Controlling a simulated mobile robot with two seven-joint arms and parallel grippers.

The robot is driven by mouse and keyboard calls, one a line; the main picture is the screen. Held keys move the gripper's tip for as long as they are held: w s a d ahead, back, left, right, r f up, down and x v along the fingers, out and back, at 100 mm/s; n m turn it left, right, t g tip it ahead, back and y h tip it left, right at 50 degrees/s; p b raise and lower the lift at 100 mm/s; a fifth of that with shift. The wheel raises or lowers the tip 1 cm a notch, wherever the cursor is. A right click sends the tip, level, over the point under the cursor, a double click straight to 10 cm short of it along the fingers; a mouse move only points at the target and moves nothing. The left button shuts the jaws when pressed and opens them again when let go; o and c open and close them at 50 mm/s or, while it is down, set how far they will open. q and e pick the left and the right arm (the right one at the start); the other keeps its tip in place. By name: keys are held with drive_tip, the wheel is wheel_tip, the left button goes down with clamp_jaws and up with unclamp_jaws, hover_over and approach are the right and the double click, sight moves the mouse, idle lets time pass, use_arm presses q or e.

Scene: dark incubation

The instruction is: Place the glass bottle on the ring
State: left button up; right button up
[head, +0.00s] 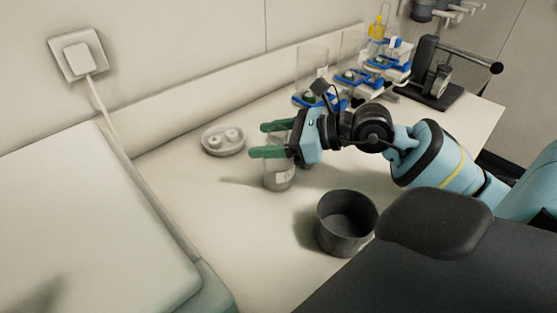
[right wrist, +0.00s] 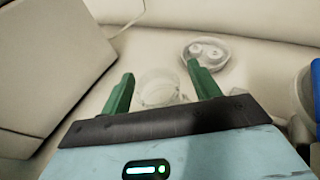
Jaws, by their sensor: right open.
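A clear glass bottle (head: 279,178) with a pale label stands upright on the white bench. My right gripper (head: 260,140), with green fingers, is open at the bottle's upper part, and its fingers hide some of the glass. In the right wrist view a clear round glass shape (right wrist: 158,88), which looks like the bottle, shows between the open fingertips (right wrist: 160,72). I cannot make out for certain which thing is the ring. My left gripper is not in view.
A shallow white dish (head: 223,151) with small round pieces lies left of the bottle; it also shows in the right wrist view (right wrist: 188,52). A dark grey cup (head: 322,238) stands in front. Blue racks (head: 350,80) and a black stand (head: 434,100) are behind.

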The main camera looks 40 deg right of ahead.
clamp_jaws()
idle(0.4)
wheel_tip(320, 180, up, 10)
drive_tip(key=shift+r, duration=0.1)
idle(0.5)
